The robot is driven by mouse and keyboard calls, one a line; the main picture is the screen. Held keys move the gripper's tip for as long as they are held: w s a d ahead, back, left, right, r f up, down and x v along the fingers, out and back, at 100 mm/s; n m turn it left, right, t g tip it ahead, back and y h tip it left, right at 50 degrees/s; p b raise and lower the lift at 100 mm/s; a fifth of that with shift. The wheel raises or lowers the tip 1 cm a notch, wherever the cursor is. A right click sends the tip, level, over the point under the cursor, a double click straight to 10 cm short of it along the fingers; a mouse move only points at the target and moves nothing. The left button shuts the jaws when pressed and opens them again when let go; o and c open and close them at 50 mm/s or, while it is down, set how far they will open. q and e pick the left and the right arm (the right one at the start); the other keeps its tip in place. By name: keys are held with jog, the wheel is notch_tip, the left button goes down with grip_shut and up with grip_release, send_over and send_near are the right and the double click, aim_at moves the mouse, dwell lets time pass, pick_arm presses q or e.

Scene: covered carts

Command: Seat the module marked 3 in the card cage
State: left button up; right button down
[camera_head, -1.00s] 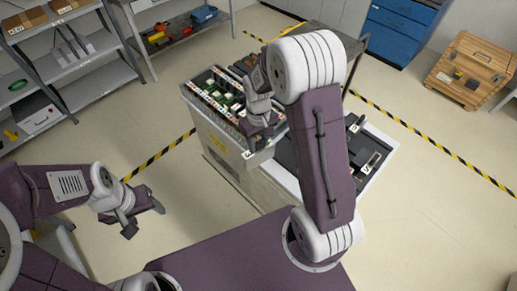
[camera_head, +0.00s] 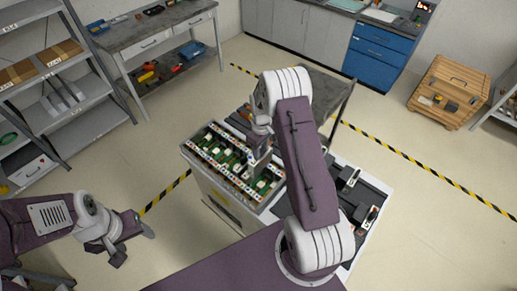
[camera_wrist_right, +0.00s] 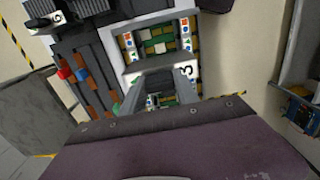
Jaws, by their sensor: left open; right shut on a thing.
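The card cage (camera_head: 212,180) is the open top of a pale cart in the middle of the head view, with rows of green boards and coloured tabs. My right gripper (camera_head: 259,158) is over the cage's right part. In the wrist view the right gripper (camera_wrist_right: 160,92) is shut on the module marked 3 (camera_wrist_right: 150,66), a grey piece with its white label at the right end. Cage slots show in front of and behind it. Its lower edge is hidden, so I cannot tell whether it touches the cage. My left gripper (camera_head: 133,243) is open and empty, left of the cart.
A dark tray (camera_head: 335,205) with other modules (camera_head: 348,178) lies right of the cage, partly behind my right arm. Shelves (camera_head: 85,125) and a workbench (camera_head: 160,35) are at the left back. Floor left of the cart is clear.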

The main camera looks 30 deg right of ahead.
aim_at(262, 157)
jog(key=shift+s+r, duration=0.4)
jog(key=shift+s, duration=0.2)
jog(key=shift+w+f, duration=0.3)
jog(key=shift+f, duration=0.15)
jog(key=shift+f+b, duration=0.25)
jog(key=shift+b, duration=0.2)
notch_tip(262, 157, down, 3)
jog(key=shift+s+r+b, duration=0.15)
jog(key=shift+b, duration=0.9)
notch_tip(262, 157, down, 2)
jog(key=shift+f+b, duration=0.1)
jog(key=shift+b, duration=0.7)
notch_tip(262, 157, down, 3)
jog(key=shift+r+b, duration=0.15)
jog(key=shift+b, duration=0.9)
pick_arm(q)
notch_tip(262, 157, down, 11)
jog(key=b, duration=0.4)
jog(key=shift+s+b, duration=0.3)
jog(key=shift+s, duration=0.15)
pick_arm(e)
notch_tip(262, 157, down, 6)
jog(key=shift+f, duration=0.2)
